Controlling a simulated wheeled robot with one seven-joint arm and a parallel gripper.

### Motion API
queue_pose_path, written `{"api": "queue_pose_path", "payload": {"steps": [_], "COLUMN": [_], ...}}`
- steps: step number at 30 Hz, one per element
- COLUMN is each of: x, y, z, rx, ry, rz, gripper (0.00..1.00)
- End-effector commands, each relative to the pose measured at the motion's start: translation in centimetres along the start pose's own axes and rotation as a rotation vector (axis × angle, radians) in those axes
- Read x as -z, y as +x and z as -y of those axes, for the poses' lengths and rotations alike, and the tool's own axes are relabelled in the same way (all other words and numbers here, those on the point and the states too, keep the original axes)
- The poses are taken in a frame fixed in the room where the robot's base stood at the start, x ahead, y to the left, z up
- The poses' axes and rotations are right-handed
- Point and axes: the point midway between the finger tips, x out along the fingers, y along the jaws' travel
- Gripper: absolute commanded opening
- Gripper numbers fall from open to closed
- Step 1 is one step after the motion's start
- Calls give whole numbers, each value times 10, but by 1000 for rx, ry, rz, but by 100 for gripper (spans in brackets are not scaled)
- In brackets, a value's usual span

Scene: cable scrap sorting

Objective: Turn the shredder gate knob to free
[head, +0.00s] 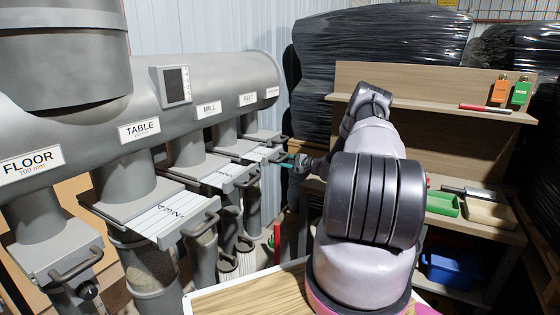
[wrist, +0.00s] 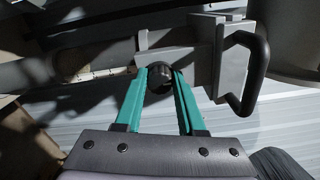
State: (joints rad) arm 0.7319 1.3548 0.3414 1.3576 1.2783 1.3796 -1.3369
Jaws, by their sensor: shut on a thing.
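My gripper (wrist: 160,75) has its two teal fingers on either side of a round black knob (wrist: 160,79) and is shut on it, as the wrist view shows. The knob sits on a grey gate body (wrist: 195,52) with a dark pull handle (wrist: 250,75) to its right. In the head view my gripper (head: 290,161) reaches left to the far end of the row of gates; the knob is too small or hidden there. The knob's markings cannot be read.
A big grey duct (head: 210,85) carries labelled branches, among them FLOOR, TABLE and MILL. Their gate handles (head: 203,222) stick out toward the aisle. A wooden shelf (head: 440,95) with trays stands right of my arm, and a wooden tabletop (head: 250,295) lies in front.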

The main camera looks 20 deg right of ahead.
Motion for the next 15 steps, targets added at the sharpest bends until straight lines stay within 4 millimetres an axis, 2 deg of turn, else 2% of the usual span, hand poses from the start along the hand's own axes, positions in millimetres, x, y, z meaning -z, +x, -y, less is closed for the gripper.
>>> {"api": "queue_pose_path", "payload": {"steps": [8, 9, 11, 15], "x": [1, 1, 1, 0], "y": [-1, -1, -1, -1], "z": [-1, -1, -1, -1], "rx": [-2, -2, -2, -1], "ry": [-1, -1, -1, -1], "rz": [-1, -1, -1, -1], "gripper": [0, 46, 69, 69]}}
